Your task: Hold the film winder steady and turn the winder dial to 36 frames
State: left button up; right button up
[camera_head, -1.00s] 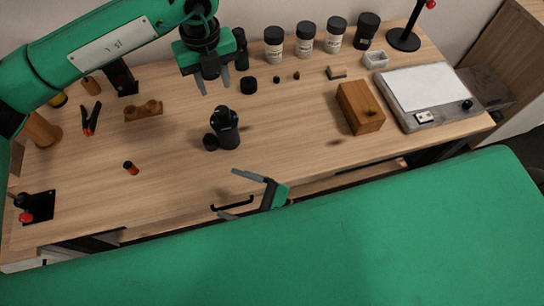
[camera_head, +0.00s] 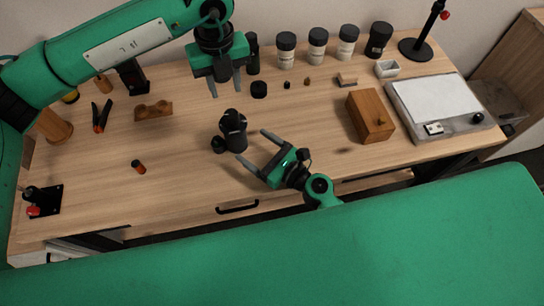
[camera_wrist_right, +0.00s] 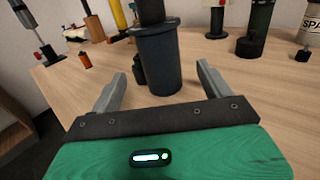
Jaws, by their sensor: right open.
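The film winder (camera_head: 233,130) appears to be the upright black cylindrical device at the middle of the table, with a small round knob (camera_head: 218,146) low on its left side. The winder also stands in the right wrist view (camera_wrist_right: 158,60), its top cut off by the frame. No dial marks can be read. My left gripper (camera_head: 225,93) hangs open and empty, pointing down, above and behind the winder in the head view. My right gripper (camera_head: 254,147) is open in front and to the right of the winder. In the wrist view its fingers (camera_wrist_right: 161,73) point towards the winder, which lies between them and beyond, with nothing gripped.
A wooden box (camera_head: 370,115) stands to the right, near a light panel (camera_head: 432,97). Several labelled jars (camera_head: 318,46) line the back. A small orange-and-black cylinder (camera_head: 138,167) lies left of the winder, and a wooden rest (camera_head: 153,111) stands further back.

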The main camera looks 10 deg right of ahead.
aim_at(231, 113)
jog(key=x, duration=0.6)
jog(key=shift+w+a, duration=0.15)
jog(key=shift+w, duration=0.05)
pick_arm(q)
jog(key=shift+o, duration=0.2)
pick_arm(e)
jog(key=c, duration=1.2)
pick_arm(q)
jog(key=o, duration=0.3)
pick_arm(e)
jog(key=shift+c, duration=0.2)
pick_arm(q)
jog(key=shift+o, duration=0.3)
jog(key=n, duration=0.2)
jog(key=r+n, duration=0.1)
jog(key=n, duration=0.2)
notch_tip(231, 113, down, 12)
